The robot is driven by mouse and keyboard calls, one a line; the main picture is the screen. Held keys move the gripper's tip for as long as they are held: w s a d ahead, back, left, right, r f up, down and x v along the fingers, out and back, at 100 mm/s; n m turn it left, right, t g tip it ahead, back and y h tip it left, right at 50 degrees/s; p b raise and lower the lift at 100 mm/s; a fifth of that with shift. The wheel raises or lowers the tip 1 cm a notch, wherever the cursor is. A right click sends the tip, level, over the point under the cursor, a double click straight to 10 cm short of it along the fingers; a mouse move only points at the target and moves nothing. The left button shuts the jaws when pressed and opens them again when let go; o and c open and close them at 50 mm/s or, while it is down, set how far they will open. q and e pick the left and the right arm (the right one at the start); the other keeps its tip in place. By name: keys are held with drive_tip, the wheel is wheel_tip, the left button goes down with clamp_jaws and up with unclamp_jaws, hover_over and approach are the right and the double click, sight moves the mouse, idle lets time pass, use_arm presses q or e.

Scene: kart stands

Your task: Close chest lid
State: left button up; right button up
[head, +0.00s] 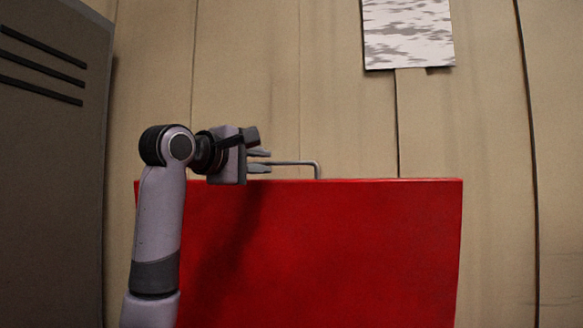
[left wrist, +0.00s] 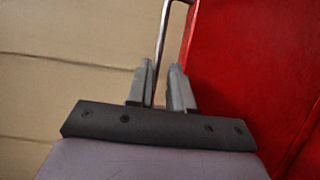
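The red chest lid (head: 340,255) stands raised, its broad red face filling the lower middle of the head view. It also fills the right of the left wrist view (left wrist: 255,60). A thin metal handle (head: 300,162) rises above the lid's top edge. My left gripper (head: 262,161) is at the handle's left part, just above the lid's top edge. In the left wrist view its two fingers (left wrist: 161,88) stand apart with the handle bar (left wrist: 163,35) running between them. A gap shows between the fingers. The chest body and my right gripper are out of view.
A grey cabinet (head: 50,160) with dark slots stands at the left. A tan panelled wall (head: 340,90) is behind the lid, with a grey-and-white patterned sheet (head: 408,32) at the upper right. The space right of the lid is clear.

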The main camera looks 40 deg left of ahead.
sight(277, 164)
use_arm(q)
drive_tip(key=w, duration=0.1)
drive_tip(key=w+p, duration=0.1)
drive_tip(key=w, duration=0.1)
drive_tip(key=w+p, duration=0.1)
drive_tip(key=w, duration=0.1)
drive_tip(key=shift+w+a, duration=0.25)
drive_tip(key=shift+a, duration=0.05)
drive_tip(key=shift+w, duration=0.55)
clamp_jaws()
